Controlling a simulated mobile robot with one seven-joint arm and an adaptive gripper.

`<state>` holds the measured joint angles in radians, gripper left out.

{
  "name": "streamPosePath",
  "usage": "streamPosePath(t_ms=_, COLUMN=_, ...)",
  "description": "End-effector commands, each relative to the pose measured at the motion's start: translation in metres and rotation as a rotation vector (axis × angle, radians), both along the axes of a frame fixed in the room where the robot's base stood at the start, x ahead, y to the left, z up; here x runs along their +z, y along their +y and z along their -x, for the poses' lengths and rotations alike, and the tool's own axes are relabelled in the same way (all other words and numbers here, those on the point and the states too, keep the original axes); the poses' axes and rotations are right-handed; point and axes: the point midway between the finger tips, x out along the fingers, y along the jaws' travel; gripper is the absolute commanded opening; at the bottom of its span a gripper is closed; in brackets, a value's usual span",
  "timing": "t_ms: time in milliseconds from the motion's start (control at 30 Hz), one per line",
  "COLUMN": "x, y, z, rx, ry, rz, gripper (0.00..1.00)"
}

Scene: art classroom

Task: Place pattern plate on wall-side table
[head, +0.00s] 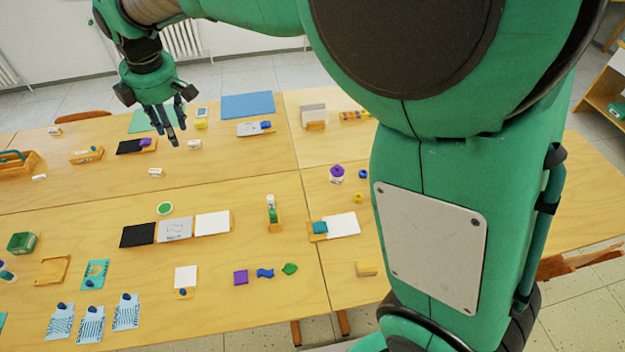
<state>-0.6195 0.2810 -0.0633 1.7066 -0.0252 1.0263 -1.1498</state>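I cannot tell for certain which piece is the pattern plate. A pale grey plate with a line drawing (174,230) lies between a black and a white plate on the near table. Several blue-and-white striped pieces (92,324) lie at that table's front left. The wall-side table (100,192) is the far row, nearer the radiators. My gripper (170,136) hangs over this table with its fingers pointing down and apart. I see nothing between them. The height of the fingertips above the tabletop is hard to tell.
A blue mat (248,105), a tray with a black and a purple piece (130,147) and small white labels share the wall-side table. The near table (85,222) holds coloured shapes and a green box (22,243). My arm hides much of the right.

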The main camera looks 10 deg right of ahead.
Motion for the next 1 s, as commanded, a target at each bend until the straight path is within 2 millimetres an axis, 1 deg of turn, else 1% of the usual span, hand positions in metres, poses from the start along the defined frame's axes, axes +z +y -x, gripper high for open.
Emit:
streamPosePath(t_ms=33, x=0.011, y=-0.021, z=0.003, rx=-0.052, ry=-0.006, rz=-0.012, gripper=0.34)
streamPosePath(t_ms=100, x=0.021, y=-0.046, z=0.008, rx=-0.124, ry=-0.01, rz=-0.029, gripper=0.34)
streamPosePath(t_ms=267, x=0.042, y=-0.101, z=0.024, rx=-0.291, ry=-0.024, rz=-0.068, gripper=0.34)
streamPosePath(t_ms=300, x=0.046, y=-0.114, z=0.029, rx=-0.332, ry=-0.027, rz=-0.078, gripper=0.34)
streamPosePath(t_ms=467, x=0.061, y=-0.165, z=0.051, rx=-0.497, ry=-0.039, rz=-0.119, gripper=0.34)
streamPosePath(t_ms=500, x=0.064, y=-0.178, z=0.057, rx=-0.539, ry=-0.041, rz=-0.13, gripper=0.34)
streamPosePath(t_ms=733, x=0.075, y=-0.244, z=0.098, rx=-0.773, ry=-0.062, rz=-0.194, gripper=0.34)
streamPosePath(t_ms=1000, x=0.077, y=-0.31, z=0.153, rx=-1.046, ry=-0.086, rz=-0.276, gripper=0.34)
